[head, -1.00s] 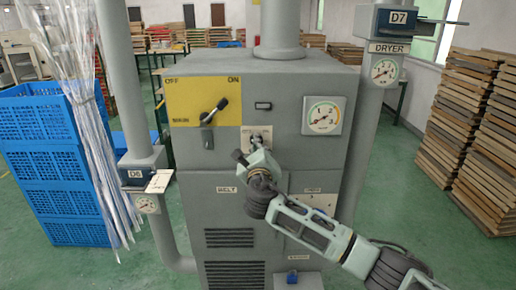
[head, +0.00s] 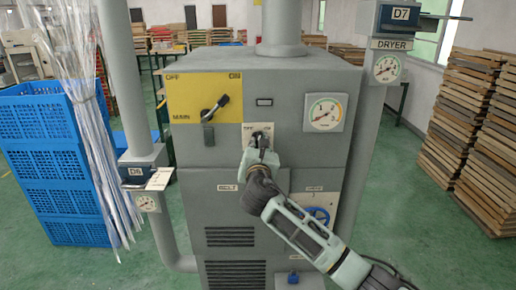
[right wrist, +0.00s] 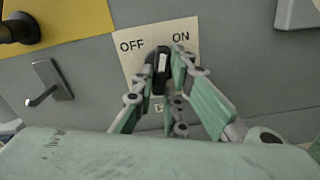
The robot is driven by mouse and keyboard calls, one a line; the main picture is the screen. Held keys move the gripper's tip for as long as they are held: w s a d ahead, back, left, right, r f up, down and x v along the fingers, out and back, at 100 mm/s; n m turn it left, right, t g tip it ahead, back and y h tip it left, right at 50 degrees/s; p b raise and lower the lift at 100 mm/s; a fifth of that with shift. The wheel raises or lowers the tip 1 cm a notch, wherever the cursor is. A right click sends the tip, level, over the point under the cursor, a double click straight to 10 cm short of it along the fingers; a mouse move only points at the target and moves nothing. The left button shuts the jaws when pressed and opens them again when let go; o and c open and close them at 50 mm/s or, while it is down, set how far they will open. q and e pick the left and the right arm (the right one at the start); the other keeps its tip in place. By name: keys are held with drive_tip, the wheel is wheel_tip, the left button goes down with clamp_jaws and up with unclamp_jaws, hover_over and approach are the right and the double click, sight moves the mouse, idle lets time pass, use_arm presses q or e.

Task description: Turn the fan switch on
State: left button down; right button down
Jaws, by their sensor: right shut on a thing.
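The fan switch is a black knob (right wrist: 162,62) with a white mark on a cream plate (right wrist: 130,66) lettered OFF on the left and ON on the right. The plate also shows on the grey cabinet's front in the head view (head: 247,130). The knob stands roughly upright between the two words; its exact setting is hard to tell. My right gripper (right wrist: 165,56) is shut on the knob, one finger on each side. In the head view my right gripper (head: 262,139) partly covers the switch. My left gripper is not in view.
A yellow panel (head: 185,95) with a larger black lever (head: 214,108) is above left of the plate. A gauge (head: 325,113) is to the right and a blue handwheel (head: 319,215) below. Pipes flank the cabinet; blue crates (head: 45,160) stand left and stacked wooden frames (head: 465,130) right.

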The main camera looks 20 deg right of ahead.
drive_tip(key=m+b, duration=0.1)
drive_tip(key=m, duration=0.4)
drive_tip(key=shift+a+b, duration=0.15)
drive_tip(key=shift+b, duration=0.25)
drive_tip(key=shift+m, duration=0.4)
drive_tip(key=c, duration=1.8)
unclamp_jaws()
drive_tip(key=shift+o, duration=0.2)
drive_tip(key=shift+s, duration=0.1)
drive_tip(key=v, duration=1.1)
drive_tip(key=shift+s, duration=0.35)
drive_tip(key=shift+a, duration=0.15)
